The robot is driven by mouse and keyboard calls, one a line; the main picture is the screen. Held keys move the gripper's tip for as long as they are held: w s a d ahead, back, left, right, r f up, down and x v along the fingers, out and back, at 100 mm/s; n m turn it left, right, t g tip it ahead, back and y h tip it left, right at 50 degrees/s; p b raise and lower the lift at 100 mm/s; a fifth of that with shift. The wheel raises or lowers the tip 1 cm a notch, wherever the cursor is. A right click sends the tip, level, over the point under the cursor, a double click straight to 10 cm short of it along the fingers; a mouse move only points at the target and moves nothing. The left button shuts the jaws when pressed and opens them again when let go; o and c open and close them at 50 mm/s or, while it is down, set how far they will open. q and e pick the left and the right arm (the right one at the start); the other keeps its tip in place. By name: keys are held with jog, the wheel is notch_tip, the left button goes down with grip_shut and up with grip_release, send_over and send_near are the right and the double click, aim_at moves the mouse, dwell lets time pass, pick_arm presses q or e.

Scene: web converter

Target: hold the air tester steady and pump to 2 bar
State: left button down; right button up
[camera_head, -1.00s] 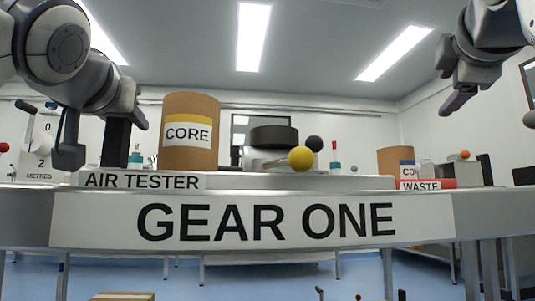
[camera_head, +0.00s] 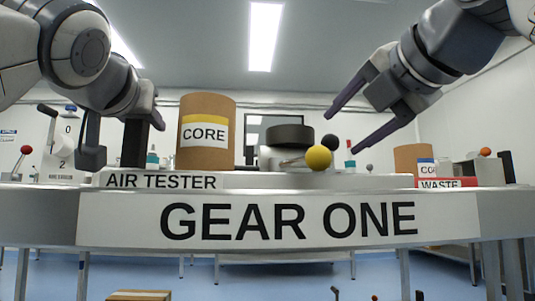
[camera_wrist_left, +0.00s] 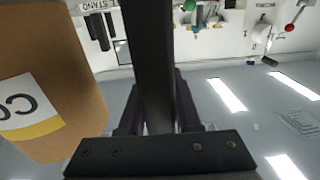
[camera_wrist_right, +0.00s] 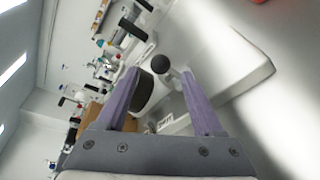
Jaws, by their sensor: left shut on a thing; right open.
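The air tester is a low pale base (camera_head: 290,181) labelled AIR TESTER, with a brown CORE cylinder (camera_head: 206,155), a squat black-topped drum (camera_head: 290,135), a yellow ball (camera_head: 318,157) on a metal rod and a black ball knob (camera_head: 330,141). My left gripper (camera_head: 125,138) is shut on the upright black post (camera_head: 133,150) left of the cylinder; the post also fills the middle of the left wrist view (camera_wrist_left: 150,50). My right gripper (camera_head: 345,130) is open and empty beside the knobs. In the right wrist view a black ball (camera_wrist_right: 158,64) appears between its fingertips, apparently untouched.
The base stands on a table with a GEAR ONE front (camera_head: 290,220). A red WASTE label (camera_head: 445,183) and another brown cylinder (camera_head: 413,158) are at right. A metres counter with a crank (camera_head: 62,145) is at left.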

jog(key=x, duration=0.9)
jog(key=shift+w+f, duration=0.15)
grip_shut()
dwell(1.0)
